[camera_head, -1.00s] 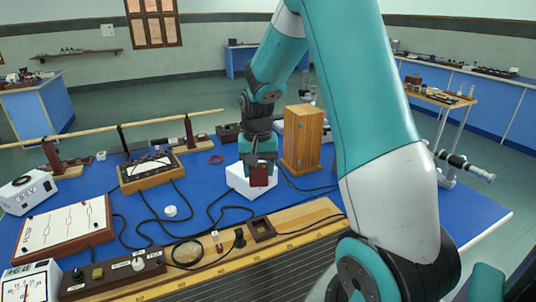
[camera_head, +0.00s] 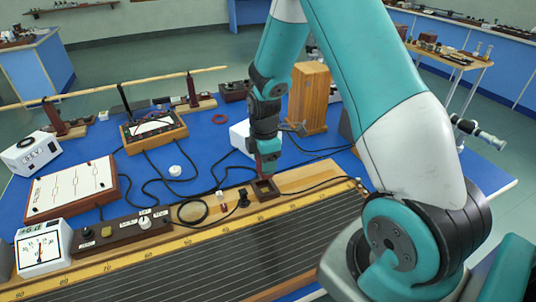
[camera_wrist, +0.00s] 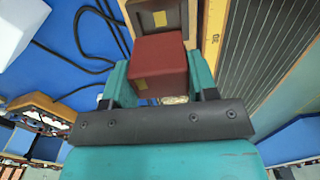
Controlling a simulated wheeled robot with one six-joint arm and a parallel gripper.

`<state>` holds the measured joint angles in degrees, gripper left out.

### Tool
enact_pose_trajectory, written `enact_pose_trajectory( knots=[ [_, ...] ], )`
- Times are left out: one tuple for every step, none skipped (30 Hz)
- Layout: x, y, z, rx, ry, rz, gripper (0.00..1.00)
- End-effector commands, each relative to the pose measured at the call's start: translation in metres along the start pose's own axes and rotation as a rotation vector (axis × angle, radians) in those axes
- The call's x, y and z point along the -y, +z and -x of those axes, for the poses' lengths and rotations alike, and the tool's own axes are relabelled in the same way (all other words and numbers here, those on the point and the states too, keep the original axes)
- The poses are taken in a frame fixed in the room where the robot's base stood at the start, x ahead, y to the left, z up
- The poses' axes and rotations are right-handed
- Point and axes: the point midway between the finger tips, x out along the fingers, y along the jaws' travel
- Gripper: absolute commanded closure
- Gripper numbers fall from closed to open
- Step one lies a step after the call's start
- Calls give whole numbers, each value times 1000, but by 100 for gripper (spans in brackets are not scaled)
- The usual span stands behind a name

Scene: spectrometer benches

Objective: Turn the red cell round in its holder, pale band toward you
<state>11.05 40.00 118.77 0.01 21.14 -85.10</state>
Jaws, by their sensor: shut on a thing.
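The red cell (camera_wrist: 158,58) is a dark red block between the teal fingers of my gripper (camera_wrist: 158,72) in the wrist view. My gripper is shut on it. The holder (camera_head: 265,191) sits on the wooden board just below the cell in that picture; the exact gap is unclear.
A white box (camera_head: 241,138) and a tall wooden block (camera_head: 308,98) stand behind my gripper. A black-knobbed post (camera_head: 243,197) and a cable loop (camera_head: 192,212) lie left of the holder. A ruled scale (camera_head: 150,257) and dark grooved panel (camera_head: 250,250) lie in front.

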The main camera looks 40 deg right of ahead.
Motion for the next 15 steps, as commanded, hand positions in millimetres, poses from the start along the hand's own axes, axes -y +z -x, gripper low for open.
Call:
enact_pose_trajectory(
  knots=[
    [0, 0, -2, 0, 0, 4, 75],
    [0, 0, -2, 0, 0, 4, 75],
    [0, 0, -3, 0, 0, 3, 75],
    [0, 0, -4, 0, 0, 3, 75],
    [0, 0, -6, 0, 0, 2, 75],
    [0, 0, -7, 0, 0, 2, 75],
    [0, 0, -9, 0, 0, 1, 75],
    [0, 0, -10, 0, 0, 1, 75],
    [0, 0, -13, 0, 0, 1, 75],
    [0, 0, -14, 0, 0, 1, 75],
    [0, 0, -16, 0, -1, 0, 75],
    [0, 0, -19, 0, -1, 0, 75],
    [0, 0, -21, 0, -1, 0, 75],
    [0, 0, -23, 0, -1, 0, 75],
    [0, 0, -25, 0, -1, -1, 75]
  ],
)
